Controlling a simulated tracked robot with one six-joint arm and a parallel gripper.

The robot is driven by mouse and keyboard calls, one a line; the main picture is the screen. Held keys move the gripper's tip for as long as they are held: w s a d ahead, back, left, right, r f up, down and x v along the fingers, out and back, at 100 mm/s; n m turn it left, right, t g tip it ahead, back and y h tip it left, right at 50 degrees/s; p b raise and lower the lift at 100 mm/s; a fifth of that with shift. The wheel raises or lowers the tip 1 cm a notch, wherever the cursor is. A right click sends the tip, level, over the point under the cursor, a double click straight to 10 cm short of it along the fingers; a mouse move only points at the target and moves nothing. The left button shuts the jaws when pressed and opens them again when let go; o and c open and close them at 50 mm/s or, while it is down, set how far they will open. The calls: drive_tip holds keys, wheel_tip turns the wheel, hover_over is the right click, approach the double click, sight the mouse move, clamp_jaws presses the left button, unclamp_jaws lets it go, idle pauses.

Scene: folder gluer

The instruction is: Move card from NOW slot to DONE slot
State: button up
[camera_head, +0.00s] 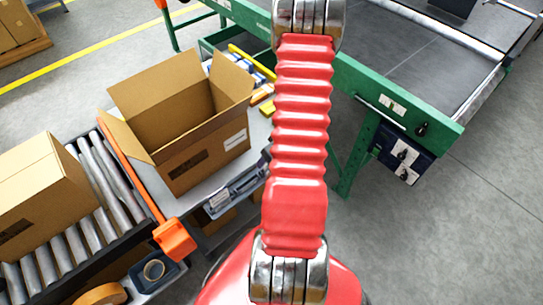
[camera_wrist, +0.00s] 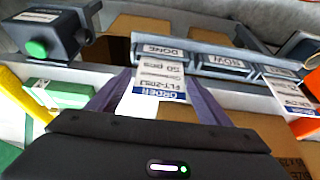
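The order card (camera_wrist: 160,82), white with a blue ORDER band, is in line with the slot labelled DONE (camera_wrist: 163,50) in the wrist view. My gripper (camera_wrist: 160,76) has its two purple fingers at the card's left and right edges. I cannot tell whether they press on it or stand slightly apart, nor whether the card is fully seated. The slot labelled NOW (camera_wrist: 222,61), to its right, shows no card. Another ORDER card (camera_wrist: 290,97) shows at the slot further right. In the head view my own arm hides the gripper and card.
An open cardboard box (camera_head: 205,155) stands on the bench behind the card holder (camera_head: 238,188). A roller conveyor (camera_head: 100,170) with a closed box (camera_head: 35,190) is at left, a green-framed belt machine (camera_head: 400,100) at right. A green-button box (camera_wrist: 45,42) is near the gripper.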

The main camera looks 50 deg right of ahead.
drive_tip(key=shift+o, duration=0.7)
drive_tip(key=v, duration=1.3)
drive_tip(key=shift+s+r, duration=0.25)
idle(1.1)
